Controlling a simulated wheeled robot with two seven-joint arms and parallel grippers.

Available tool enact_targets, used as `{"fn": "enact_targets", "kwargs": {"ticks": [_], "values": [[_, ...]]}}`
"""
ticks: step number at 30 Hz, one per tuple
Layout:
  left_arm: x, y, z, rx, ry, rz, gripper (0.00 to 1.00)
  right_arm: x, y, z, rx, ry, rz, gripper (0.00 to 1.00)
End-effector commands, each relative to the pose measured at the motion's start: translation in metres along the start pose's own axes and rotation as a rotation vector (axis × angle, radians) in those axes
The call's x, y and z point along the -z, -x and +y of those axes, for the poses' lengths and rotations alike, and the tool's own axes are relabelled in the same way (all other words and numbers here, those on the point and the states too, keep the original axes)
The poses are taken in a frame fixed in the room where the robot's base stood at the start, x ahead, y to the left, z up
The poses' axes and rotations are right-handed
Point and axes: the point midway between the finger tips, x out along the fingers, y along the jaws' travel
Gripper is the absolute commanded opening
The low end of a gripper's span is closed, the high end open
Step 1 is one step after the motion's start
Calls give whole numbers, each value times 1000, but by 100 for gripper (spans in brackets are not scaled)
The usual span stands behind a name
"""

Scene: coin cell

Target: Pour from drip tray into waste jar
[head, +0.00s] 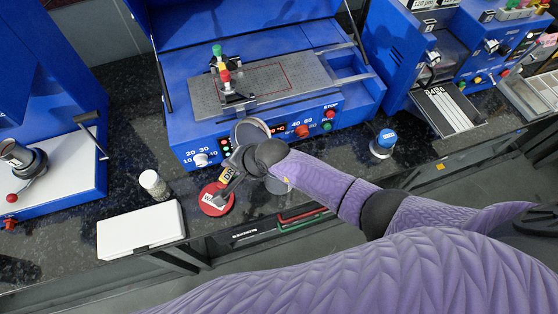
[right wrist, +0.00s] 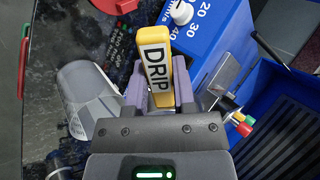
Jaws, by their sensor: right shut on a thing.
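My right gripper (head: 230,178) is shut on the yellow handle of the drip tray (right wrist: 157,65), labelled DRIP. The handle shows between the fingers in the right wrist view; I cannot make out the rest of the tray. In the head view a bit of the handle (head: 227,174) shows beside the gripper. A red disc (head: 215,198), with a label starting "WA", lies just in front of the gripper. A clear container (right wrist: 90,95), possibly the waste jar, stands left of the gripper in the right wrist view. My left gripper is not in view.
A blue machine (head: 345,110) with a metal plate and knobs stands behind the gripper. A white box (head: 140,230) and a small white-capped vial (head: 153,184) are at left. A blue-capped bottle (head: 383,143) is at right. The counter's front edge is close.

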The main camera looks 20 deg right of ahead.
Motion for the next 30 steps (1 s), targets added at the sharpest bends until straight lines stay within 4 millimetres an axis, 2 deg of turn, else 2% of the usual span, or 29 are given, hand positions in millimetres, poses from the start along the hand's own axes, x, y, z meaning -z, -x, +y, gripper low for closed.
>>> {"fn": "enact_targets", "kwargs": {"ticks": [30], "values": [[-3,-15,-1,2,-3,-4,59,0,-1,10,112,-1,2,0]]}}
